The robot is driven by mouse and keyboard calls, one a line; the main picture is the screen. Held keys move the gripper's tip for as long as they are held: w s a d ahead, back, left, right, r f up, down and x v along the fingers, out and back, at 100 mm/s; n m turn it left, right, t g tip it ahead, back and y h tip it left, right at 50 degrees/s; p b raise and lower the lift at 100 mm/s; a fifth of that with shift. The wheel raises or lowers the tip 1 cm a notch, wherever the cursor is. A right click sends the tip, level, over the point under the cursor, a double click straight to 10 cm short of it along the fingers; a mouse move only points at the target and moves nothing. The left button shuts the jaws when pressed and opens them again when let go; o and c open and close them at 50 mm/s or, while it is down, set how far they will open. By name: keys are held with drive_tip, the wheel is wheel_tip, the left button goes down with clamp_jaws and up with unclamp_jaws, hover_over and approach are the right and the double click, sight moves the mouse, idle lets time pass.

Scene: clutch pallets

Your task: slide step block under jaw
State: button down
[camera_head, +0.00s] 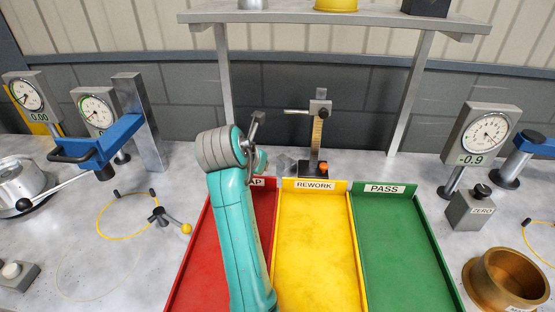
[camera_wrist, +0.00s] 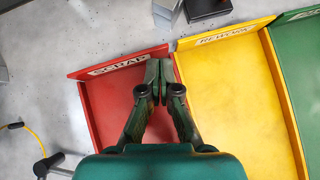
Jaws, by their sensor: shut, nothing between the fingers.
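My gripper (camera_wrist: 158,68) is shut and empty in the wrist view. Its fingertips appear over the red SCRAP tray, near its label and the yellow tray's edge. A small grey block (camera_wrist: 167,12), which looks like the step block, lies ahead of the fingertips, apart from them. In the head view this grey block (camera_head: 285,163) shows just left of the gauge base, partly hidden by my arm; its steps are not clear. The upright gauge (camera_head: 318,135) has a jaw (camera_head: 297,112) reaching left, above and near the block. In the head view my arm largely hides the gripper.
Red SCRAP, yellow REWORK (camera_head: 315,250) and green PASS (camera_head: 395,240) trays stand side by side in front of the gauge. A shelf (camera_head: 340,18) is above. Dial gauges stand left and right (camera_head: 484,135). A brass ring (camera_head: 510,280) sits at right.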

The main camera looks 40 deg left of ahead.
sight(279, 159)
drive_tip(key=x, duration=0.9)
drive_tip(key=shift+w+f, duration=0.1)
drive_tip(key=shift+f, duration=0.05)
drive_tip(key=w, duration=0.1)
drive_tip(key=w+a, duration=0.1)
drive_tip(key=w, duration=0.1)
drive_tip(key=shift+f, duration=0.15)
drive_tip(key=shift+w+a, duration=0.2)
drive_tip(key=shift+w, duration=0.4)
drive_tip(key=shift+w, duration=0.15)
drive_tip(key=shift+w+a, duration=0.2)
drive_tip(key=shift+w, duration=0.25)
drive_tip(key=shift+w+a, duration=0.1)
drive_tip(key=shift+w, duration=0.15)
drive_tip(key=shift+s+f, duration=0.1)
